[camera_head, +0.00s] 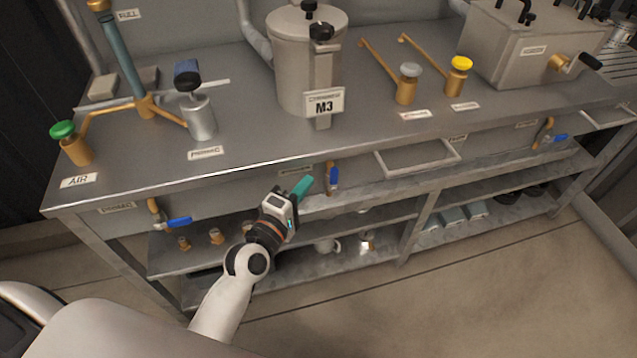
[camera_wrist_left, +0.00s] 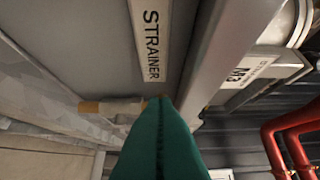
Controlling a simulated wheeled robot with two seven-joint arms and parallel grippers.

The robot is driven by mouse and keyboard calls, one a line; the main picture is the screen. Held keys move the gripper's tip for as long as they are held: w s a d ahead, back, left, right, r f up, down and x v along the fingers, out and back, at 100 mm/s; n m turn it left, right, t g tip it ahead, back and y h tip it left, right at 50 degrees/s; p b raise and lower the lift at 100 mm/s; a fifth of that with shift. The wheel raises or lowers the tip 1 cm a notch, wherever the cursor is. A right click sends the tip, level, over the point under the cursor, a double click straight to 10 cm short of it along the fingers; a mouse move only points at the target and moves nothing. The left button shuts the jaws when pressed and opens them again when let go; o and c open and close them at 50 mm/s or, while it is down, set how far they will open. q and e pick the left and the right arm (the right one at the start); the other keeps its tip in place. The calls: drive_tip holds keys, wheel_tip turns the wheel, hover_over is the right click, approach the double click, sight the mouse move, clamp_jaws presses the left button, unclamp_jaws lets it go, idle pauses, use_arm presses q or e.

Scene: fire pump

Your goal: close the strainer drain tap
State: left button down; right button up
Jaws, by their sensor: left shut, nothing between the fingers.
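The strainer drain tap (camera_head: 332,176) is a small brass tap with a blue lever on the front of the bench, below the tall M3 canister. Its lever looks roughly upright in the head view. My left gripper (camera_head: 305,184) has green fingers, shut and empty, just left of the tap; I cannot tell if they touch it. In the left wrist view the fingers (camera_wrist_left: 160,140) fill the bottom middle, below the STRAINER label (camera_wrist_left: 151,45). A brass piece (camera_wrist_left: 95,107) shows left of the fingertips, and no blue lever is visible there. My right gripper is not in view.
Similar blue-lever taps sit at the left (camera_head: 178,221) and right (camera_head: 557,138) of the bench front, their levers sideways. The M3 canister (camera_head: 300,65) stands on the bench top. An open frame (camera_head: 418,158) juts out right of the tap. Shelves below hold small parts.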

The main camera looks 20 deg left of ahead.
sight(334, 180)
use_arm(q)
drive_tip(key=d, duration=0.1)
drive_tip(key=w+d, duration=0.1)
drive_tip(key=shift+w+d, duration=0.2)
drive_tip(key=shift+d, duration=0.15)
drive_tip(key=shift+w+d, duration=0.1)
